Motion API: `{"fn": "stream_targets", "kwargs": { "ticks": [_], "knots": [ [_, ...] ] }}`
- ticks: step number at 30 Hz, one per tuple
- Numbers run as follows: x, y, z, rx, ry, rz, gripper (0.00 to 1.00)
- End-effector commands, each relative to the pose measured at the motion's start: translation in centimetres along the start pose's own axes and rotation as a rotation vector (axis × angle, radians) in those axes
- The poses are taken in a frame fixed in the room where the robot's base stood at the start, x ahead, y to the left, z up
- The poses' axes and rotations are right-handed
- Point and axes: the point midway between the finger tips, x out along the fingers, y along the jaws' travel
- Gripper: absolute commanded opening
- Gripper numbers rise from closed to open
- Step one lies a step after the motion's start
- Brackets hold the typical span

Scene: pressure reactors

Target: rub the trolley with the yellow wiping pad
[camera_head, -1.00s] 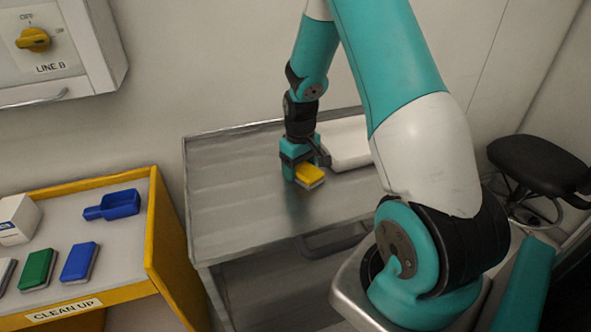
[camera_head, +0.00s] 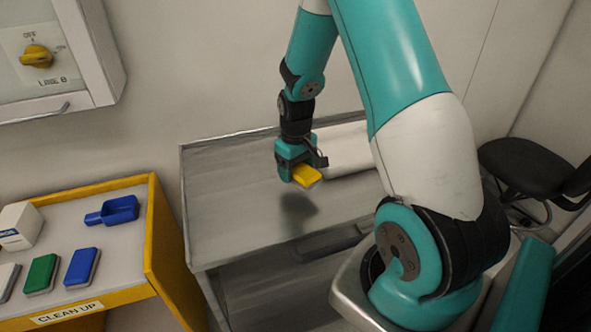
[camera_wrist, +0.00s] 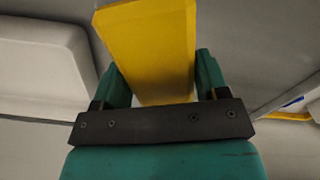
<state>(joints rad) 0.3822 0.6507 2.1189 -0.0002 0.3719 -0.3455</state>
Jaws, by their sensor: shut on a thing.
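The yellow wiping pad (camera_head: 307,176) is between the fingers of my gripper (camera_head: 297,172), which is shut on it. In the wrist view the pad (camera_wrist: 150,50) sticks out from between the two teal fingers of my gripper (camera_wrist: 155,88). The grey metal trolley (camera_head: 228,208) stands against the wall, in the middle of the head view. My gripper and the pad are above the trolley top, and a dark shadow lies below them on the surface, so the pad appears clear of it.
A white rounded object (camera_head: 345,150) lies on the trolley's back right. The yellow-edged clean-up stand (camera_head: 160,235) at left holds a blue scoop (camera_head: 113,211), a green pad (camera_head: 41,273) and a blue pad (camera_head: 82,267). A black stool (camera_head: 535,165) stands at right. The trolley's left part is bare.

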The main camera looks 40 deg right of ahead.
Motion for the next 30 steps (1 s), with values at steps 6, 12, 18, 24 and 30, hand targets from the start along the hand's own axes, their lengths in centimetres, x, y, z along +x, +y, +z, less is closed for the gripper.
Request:
{"fn": "stream_targets", "kwargs": {
  "ticks": [6, 12, 18, 24, 30],
  "knots": [
    [-2.4, -0.4, -0.1, -0.006, 0.000, 0.000, 0.38],
    [-3.4, -0.6, -0.2, -0.011, -0.001, 0.000, 0.38],
    [-3.3, -0.6, -0.2, -0.011, -0.001, 0.000, 0.38],
    [-3.3, -0.6, -0.2, -0.011, 0.000, 0.000, 0.38],
    [-3.3, -0.6, -0.2, -0.011, 0.000, 0.000, 0.38]
  ]
}}
